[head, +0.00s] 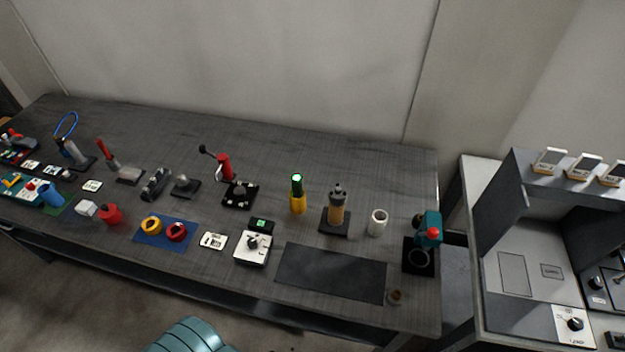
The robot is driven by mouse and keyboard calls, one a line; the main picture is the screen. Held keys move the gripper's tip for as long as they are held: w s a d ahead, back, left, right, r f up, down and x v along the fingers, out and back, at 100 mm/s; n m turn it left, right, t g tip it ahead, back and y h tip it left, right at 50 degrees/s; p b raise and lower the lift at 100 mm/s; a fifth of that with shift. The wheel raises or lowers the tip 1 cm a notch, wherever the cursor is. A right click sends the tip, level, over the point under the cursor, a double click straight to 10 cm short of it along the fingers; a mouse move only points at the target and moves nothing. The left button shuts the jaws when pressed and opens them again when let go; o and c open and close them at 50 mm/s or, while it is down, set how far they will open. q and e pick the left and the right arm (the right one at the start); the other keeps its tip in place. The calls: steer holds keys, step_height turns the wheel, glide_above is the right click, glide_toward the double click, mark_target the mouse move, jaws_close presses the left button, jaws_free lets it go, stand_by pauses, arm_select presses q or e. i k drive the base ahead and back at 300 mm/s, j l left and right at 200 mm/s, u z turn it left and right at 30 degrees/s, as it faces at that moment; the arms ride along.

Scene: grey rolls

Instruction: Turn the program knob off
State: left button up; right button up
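A white box with a dark round knob (252,243) sits near the front edge of the table, left of a dark mat. A small dark block with a lit green display (261,224) stands just behind it. Another dark knob on a white plate (575,324) is on the grey station at the right. Labels are too small to read, so I cannot tell which is the program knob or how either is set. Neither of my grippers is in view.
The long dark table (330,155) has clear room at the back. A dark mat (330,272) lies bare at the front. A yellow tool with a green light (297,195), a white cup (378,222) and a teal device with a red button (430,228) stand nearby.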

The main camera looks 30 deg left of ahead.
mark_target(251, 242)
steer(key=u, duration=0.4)
steer(key=k+u, duration=0.1)
steer(key=u, duration=0.3)
steer(key=k+u, duration=0.1)
steer(key=u, duration=0.7)
steer(key=i+l+z, duration=0.1)
steer(key=l+z, duration=0.25)
